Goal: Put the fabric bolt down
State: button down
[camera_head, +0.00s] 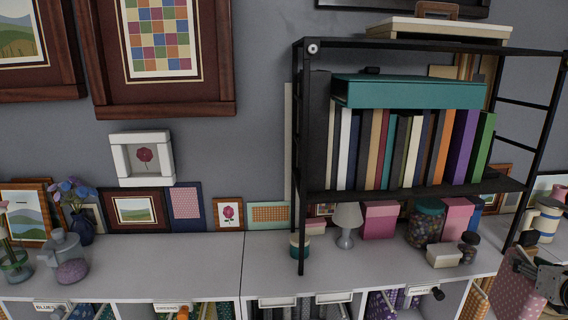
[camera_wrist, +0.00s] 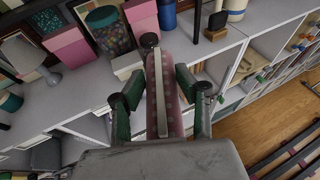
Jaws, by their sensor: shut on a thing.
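The fabric bolt (camera_wrist: 175,82) is a long pink roll with pale dots and a pale strip along its length. In the wrist view it lies lengthwise between the dark green fingers of my gripper (camera_wrist: 162,105), which are shut on it. Its far end points toward the front edge of the white cubby top. In the head view my gripper (camera_head: 550,283) is partly in frame at the lower right, with the dotted pink bolt (camera_head: 512,293) beside it. The bolt's lower part is cut off there. I cannot tell whether the bolt touches the cubbies.
White cubbies (camera_head: 200,262) with labelled, filled compartments run along the wall. A black rack (camera_head: 410,190) of books stands on top. A lamp (camera_head: 346,222), a jar (camera_head: 426,225) and pink boxes (camera_head: 380,220) crowd the top. Wooden floor (camera_wrist: 262,128) shows at right in the wrist view.

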jog(key=s+d+f+m+g+h+b, duration=0.1)
jog(key=s+d+m+g+h+b, duration=0.65)
jog(key=s+d, duration=1.55)
jog(key=s+d+r+m+g+h, duration=0.1)
jog(key=s+d+m, duration=0.4)
jog(key=s, duration=0.8)
jog(key=shift+d+g+h+b, duration=0.15)
jog(key=shift+g+h+b, duration=0.25)
jog(key=shift+g, duration=0.85)
jog(key=shift+w+r, duration=0.1)
